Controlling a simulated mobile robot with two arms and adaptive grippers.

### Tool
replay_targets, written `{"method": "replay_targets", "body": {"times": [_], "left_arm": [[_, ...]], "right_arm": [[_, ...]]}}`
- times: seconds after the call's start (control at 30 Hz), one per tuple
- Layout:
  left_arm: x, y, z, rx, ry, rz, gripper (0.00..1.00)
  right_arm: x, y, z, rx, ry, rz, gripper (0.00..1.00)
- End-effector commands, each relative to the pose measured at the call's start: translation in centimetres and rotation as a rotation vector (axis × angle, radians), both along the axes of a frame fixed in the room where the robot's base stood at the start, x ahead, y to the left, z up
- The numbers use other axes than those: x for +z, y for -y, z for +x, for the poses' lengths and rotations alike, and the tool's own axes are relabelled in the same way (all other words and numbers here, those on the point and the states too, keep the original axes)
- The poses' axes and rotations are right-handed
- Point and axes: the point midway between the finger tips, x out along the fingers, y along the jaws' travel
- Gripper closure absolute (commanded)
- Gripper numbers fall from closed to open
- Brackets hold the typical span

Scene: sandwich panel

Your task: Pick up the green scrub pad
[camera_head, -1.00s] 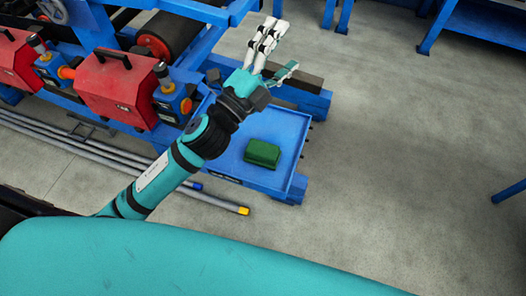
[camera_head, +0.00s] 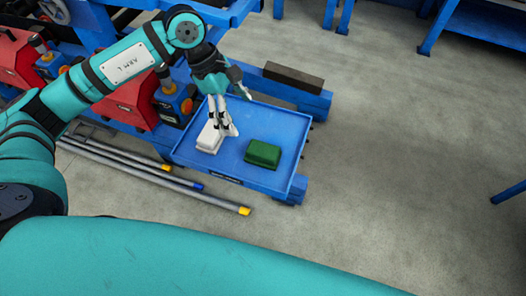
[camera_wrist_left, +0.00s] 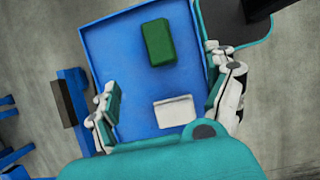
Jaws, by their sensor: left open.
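The green scrub pad (camera_head: 263,154) lies on the right part of a blue tray (camera_head: 243,176). A white pad (camera_head: 209,138) lies to its left on the same tray. My left gripper (camera_head: 226,128) points down over the tray, beside the white pad and left of the green pad, apart from the green one. In the left wrist view, the green pad (camera_wrist_left: 159,42) is at the top centre, beyond the white pad (camera_wrist_left: 174,111). The left gripper's fingers (camera_wrist_left: 168,100) are spread wide and hold nothing. My right gripper is not in view.
Red boxes (camera_head: 134,99) and blue machine parts stand left of the tray. A dark block (camera_head: 294,77) lies on a blue beam behind it. Grey pipes (camera_head: 160,174) with blue and yellow ends run in front of the tray.

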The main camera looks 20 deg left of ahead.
Motion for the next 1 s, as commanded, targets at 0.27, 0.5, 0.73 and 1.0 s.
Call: {"method": "replay_targets", "body": {"times": [0.27, 0.5, 0.73, 1.0], "left_arm": [[-5.4, 2.6, -0.3, -0.002, -0.008, -0.006, 0.13], [-9.1, 4.1, -0.2, -0.001, -0.005, -0.006, 0.13], [-10.5, 4.8, -0.2, -0.001, -0.005, -0.007, 0.13], [-14.0, 6.3, 0.0, 0.0, -0.005, -0.008, 0.13]], "right_arm": [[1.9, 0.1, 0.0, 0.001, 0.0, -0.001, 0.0], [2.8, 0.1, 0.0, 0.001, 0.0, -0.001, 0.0], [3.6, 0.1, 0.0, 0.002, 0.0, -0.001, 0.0], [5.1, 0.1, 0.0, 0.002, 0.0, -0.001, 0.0]]}}
